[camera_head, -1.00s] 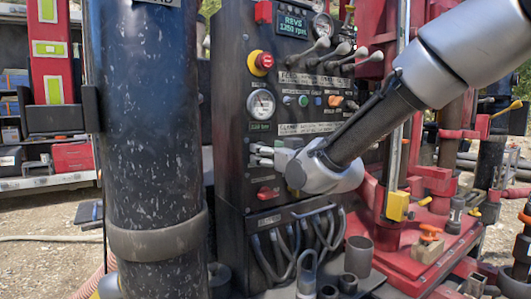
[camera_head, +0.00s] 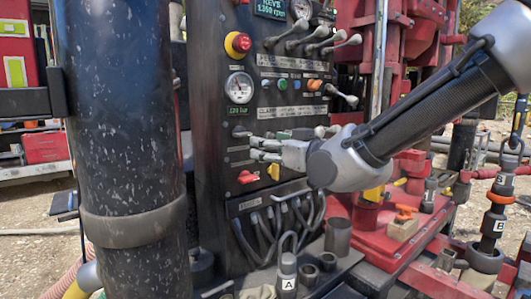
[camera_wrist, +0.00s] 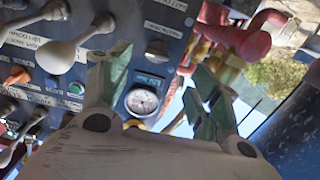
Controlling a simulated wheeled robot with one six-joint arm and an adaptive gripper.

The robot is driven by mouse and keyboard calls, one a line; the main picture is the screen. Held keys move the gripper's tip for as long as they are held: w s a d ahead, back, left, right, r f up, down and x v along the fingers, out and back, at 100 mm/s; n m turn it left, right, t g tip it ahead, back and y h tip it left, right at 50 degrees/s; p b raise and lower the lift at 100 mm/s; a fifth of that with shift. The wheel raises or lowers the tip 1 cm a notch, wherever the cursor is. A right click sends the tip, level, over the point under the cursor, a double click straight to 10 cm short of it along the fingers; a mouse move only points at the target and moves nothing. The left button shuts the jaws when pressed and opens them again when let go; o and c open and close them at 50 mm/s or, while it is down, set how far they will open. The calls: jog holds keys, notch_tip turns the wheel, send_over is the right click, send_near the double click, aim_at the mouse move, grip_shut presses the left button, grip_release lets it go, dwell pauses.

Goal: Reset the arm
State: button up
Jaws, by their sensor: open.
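My gripper (camera_head: 257,147) is in front of the black control panel (camera_head: 215,108), right of and below its round gauge. Its fingers point left in the head view. In the wrist view my gripper (camera_wrist: 158,80) is open, with nothing between its fingers. The gauge (camera_wrist: 142,102) shows between and beyond the fingers there. A red knob (camera_head: 247,177) and a yellow knob (camera_head: 273,171) sit just below the gripper in the head view. I cannot tell whether the fingertips touch the panel.
A thick black pipe (camera_head: 120,110) stands close on the left. Several levers (camera_head: 313,39) stick out at the panel's top, with a red-and-yellow stop button (camera_head: 238,44). Hoses (camera_head: 275,225) hang below. A red base (camera_head: 400,235) and labelled shackle B (camera_head: 492,220) are at right.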

jog(key=s+f+g+h, duration=0.2)
jog(key=s+f+g, duration=0.3)
jog(key=f, duration=0.6)
jog(key=s+d+f+g+h, duration=0.3)
jog(key=s+d+f+g, duration=0.1)
jog(key=d, duration=0.5)
jog(key=s+d+r+m+h, duration=0.1)
jog(key=s+d+m, duration=0.1)
jog(key=s+d, duration=0.2)
jog(key=s+d+r+m+g+h, duration=0.1)
jog(key=s+d, duration=0.3)
jog(key=d, duration=0.6)
jog(key=s+d+r+m+h, duration=0.1)
jog(key=s+d+m+h, duration=0.1)
jog(key=s+d+m, duration=0.2)
jog(key=d, duration=0.3)
jog(key=shift+s+d+r+h, duration=0.2)
jog(key=shift+s+d+h, duration=0.15)
jog(key=shift+d+h, duration=0.05)
